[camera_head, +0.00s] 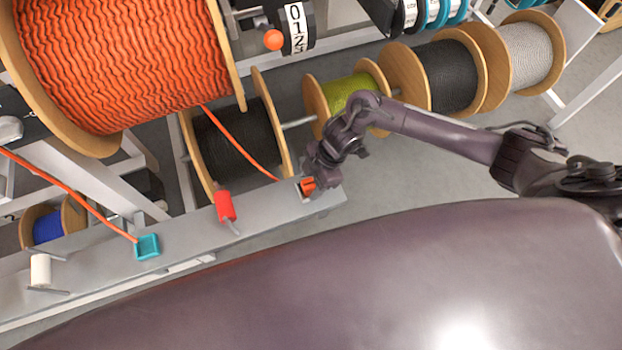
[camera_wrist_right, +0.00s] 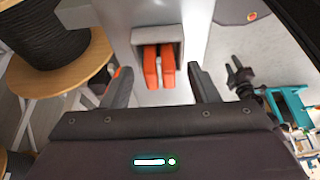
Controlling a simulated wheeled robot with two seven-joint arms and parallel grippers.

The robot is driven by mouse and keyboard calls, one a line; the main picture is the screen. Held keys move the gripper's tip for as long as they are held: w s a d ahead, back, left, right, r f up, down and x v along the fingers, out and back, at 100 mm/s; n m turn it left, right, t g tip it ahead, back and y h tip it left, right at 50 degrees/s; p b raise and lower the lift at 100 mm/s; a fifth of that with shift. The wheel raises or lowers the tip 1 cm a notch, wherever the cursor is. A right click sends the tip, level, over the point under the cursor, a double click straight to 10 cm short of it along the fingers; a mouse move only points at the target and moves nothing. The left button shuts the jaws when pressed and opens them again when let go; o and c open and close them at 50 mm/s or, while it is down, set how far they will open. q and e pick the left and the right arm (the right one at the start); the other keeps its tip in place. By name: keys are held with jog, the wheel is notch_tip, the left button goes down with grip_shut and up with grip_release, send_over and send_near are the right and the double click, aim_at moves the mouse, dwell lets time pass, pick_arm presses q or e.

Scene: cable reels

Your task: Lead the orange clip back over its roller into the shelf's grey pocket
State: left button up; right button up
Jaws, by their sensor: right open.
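The orange clip (camera_head: 308,185) is at the right end of the grey shelf (camera_head: 185,228). In the right wrist view the orange clip (camera_wrist_right: 151,66) sits inside the grey pocket (camera_wrist_right: 176,47), its two prongs toward me. An orange cord (camera_head: 238,141) runs from the big orange reel (camera_head: 125,60) down to the clip. The red roller (camera_head: 226,206) stands on the shelf left of the clip. My right gripper (camera_wrist_right: 158,72) is open, one finger on each side of the clip and apart from it. In the head view my right gripper (camera_head: 312,180) is at the pocket. My left gripper is not seen.
A teal pocket (camera_head: 147,246) with another orange cord and a white roller (camera_head: 40,269) are further left on the shelf. A black reel (camera_head: 238,140) and a yellow-green reel (camera_head: 345,95) stand behind. Grey floor (camera_head: 440,165) lies open to the right.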

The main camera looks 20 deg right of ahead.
jog(key=b+v, duration=0.1)
jog(key=v, duration=0.6)
jog(key=shift+d+r, duration=0.2)
jog(key=shift+r, duration=0.15)
dwell(0.4)
